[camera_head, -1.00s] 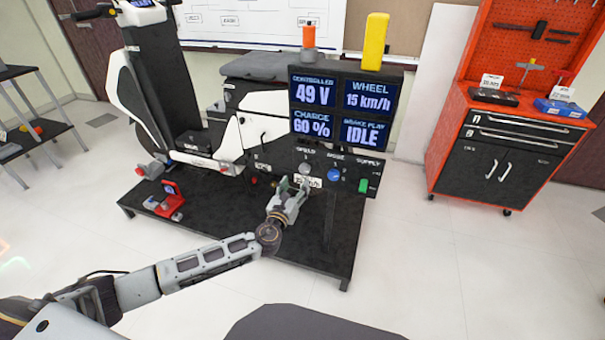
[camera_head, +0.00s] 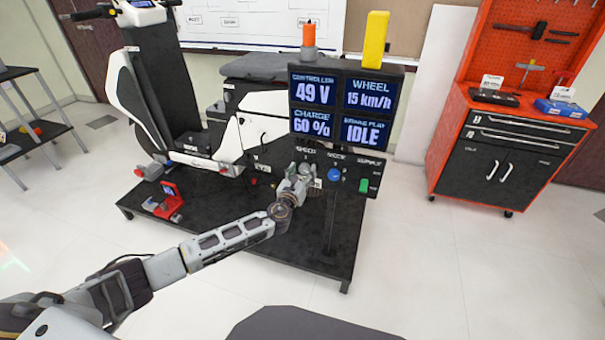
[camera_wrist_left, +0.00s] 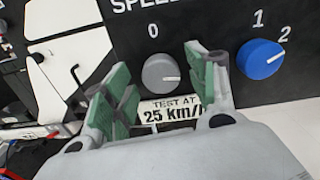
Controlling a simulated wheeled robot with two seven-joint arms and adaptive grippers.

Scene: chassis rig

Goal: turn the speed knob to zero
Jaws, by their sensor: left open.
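The grey speed knob (camera_wrist_left: 161,73) sits on the black control panel (camera_wrist_left: 215,25) under the SPEED label, with a 0 printed above it to the left. Its white pointer line faces right. My left gripper (camera_wrist_left: 155,100) is open and empty, its green-padded fingers just in front of and below the knob, apart from it as far as I can tell. In the head view my left gripper (camera_head: 302,178) is at the panel and largely covers the knob. The wheel display (camera_head: 369,95) reads 15 km/h. My right gripper is not in view.
A blue mode knob (camera_wrist_left: 260,59) is close to the right finger. A "TEST AT 25 km/h" label (camera_wrist_left: 172,112) is below the speed knob. A green supply switch (camera_head: 363,185) is farther right. An orange tool cabinet (camera_head: 490,150) stands at the right.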

